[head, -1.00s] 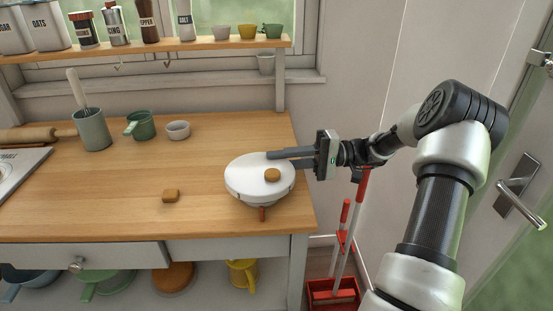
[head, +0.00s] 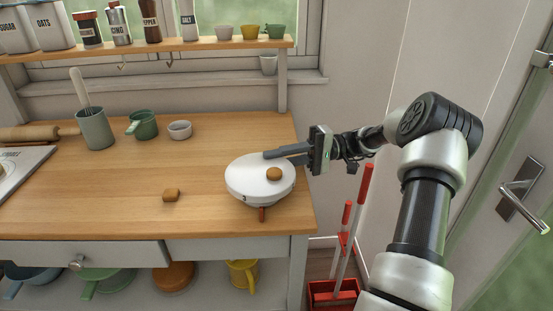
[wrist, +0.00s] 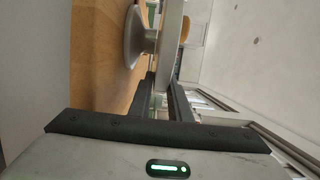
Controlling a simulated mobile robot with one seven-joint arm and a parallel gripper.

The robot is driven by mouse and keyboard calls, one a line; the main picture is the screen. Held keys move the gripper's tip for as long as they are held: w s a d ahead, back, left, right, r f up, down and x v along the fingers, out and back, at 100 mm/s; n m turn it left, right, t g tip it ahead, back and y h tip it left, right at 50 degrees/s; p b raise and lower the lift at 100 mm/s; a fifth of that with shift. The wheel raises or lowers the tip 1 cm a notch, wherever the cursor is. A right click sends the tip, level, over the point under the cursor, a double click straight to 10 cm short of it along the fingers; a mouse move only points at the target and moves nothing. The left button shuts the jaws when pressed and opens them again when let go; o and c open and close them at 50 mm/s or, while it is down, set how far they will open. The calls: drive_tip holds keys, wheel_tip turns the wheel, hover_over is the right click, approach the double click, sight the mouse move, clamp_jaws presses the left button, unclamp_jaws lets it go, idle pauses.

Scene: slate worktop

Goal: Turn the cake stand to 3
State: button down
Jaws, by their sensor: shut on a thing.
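The cake stand (head: 248,180) is a white round plate near the right front of the worktop, with a small brown bun (head: 274,174) on top. A red pointer (head: 262,214) shows below its front rim. A small dark mark, seemingly a 3, is on the rim just left of the pointer. My gripper (head: 268,154) reaches in from the right at the back edge of the plate. In the wrist view its fingers (wrist: 162,95) lie on either side of the plate (wrist: 171,45) and are shut on its rim. The stand's foot (wrist: 133,37) shows there too.
Another brown bun (head: 171,195) lies on the wood left of the stand. A grey utensil pot (head: 95,130), a green cup (head: 142,125) and a small bowl (head: 179,130) stand at the back.

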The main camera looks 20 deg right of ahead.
drive_tip(key=c, duration=1.6)
unclamp_jaws()
drive_tip(key=shift+c, duration=0.2)
drive_tip(key=d+p, duration=0.1)
drive_tip(key=d, duration=1.1)
